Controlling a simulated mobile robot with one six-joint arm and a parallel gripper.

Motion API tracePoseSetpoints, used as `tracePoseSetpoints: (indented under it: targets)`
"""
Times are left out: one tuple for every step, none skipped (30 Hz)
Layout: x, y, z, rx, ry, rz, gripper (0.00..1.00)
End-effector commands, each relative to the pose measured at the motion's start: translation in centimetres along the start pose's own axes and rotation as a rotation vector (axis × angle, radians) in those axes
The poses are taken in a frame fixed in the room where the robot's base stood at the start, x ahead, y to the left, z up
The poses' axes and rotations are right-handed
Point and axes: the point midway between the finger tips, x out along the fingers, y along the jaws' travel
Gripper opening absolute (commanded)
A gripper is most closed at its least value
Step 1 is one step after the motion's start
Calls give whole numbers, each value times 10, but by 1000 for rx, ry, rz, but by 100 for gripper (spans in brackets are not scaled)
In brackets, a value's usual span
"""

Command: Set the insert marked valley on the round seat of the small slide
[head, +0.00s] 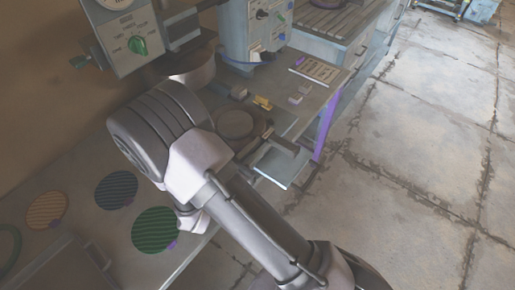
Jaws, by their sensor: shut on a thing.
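Three round ridged inserts show at the lower left: an orange one (46,210), a dark blue one (116,190) and a green one (158,227). Any valley marking is too small to read. The green one looks larger than the others and seems raised off the bench. My gripper (174,243) shows only in part, at the green insert's lower right edge, and appears shut on it. My arm hides most of the gripper. A dark round seat (235,124) lies to the upper right, beyond my arm, and appears to belong to the small slide. No insert shows on it.
The press with a dial and green knob (139,46) stands at the upper left. A grey control box (258,30) is at the top. A yellow piece (262,102), small blocks and a board (314,71) lie beyond the seat. Open floor lies right.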

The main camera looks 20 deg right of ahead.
Motion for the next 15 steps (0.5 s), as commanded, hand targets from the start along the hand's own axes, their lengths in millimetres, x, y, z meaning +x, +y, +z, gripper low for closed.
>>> tracePoseSetpoints:
  targets:
    - [0, 0, 1, 3, -1, -1, 0]
    - [0, 0, 1, 3, -1, -1, 0]
    - [0, 0, -1, 2, -1, -1, 0]
    - [0, 0, -2, 2, -1, -1, 0]
    - [0, 0, -3, 2, -1, -1, 0]
    - [0, 0, -2, 0, 0, 0, 22]
    - [0, 0, -2, 0, 0, 0, 28]
    - [0, 0, -2, 0, 0, 0, 34]
    - [0, 0, -2, 0, 0, 0, 36]
    - [0, 0, -2, 0, 0, 0, 36]
    - [0, 0, -2, 0, 0, 0, 36]
    - [0, 0, -2, 0, 0, 0, 36]
    - [0, 0, -2, 0, 0, 0, 36]
    - [0, 0, -2, 0, 0, 0, 36]
    - [0, 0, -2, 0, 0, 0, 36]
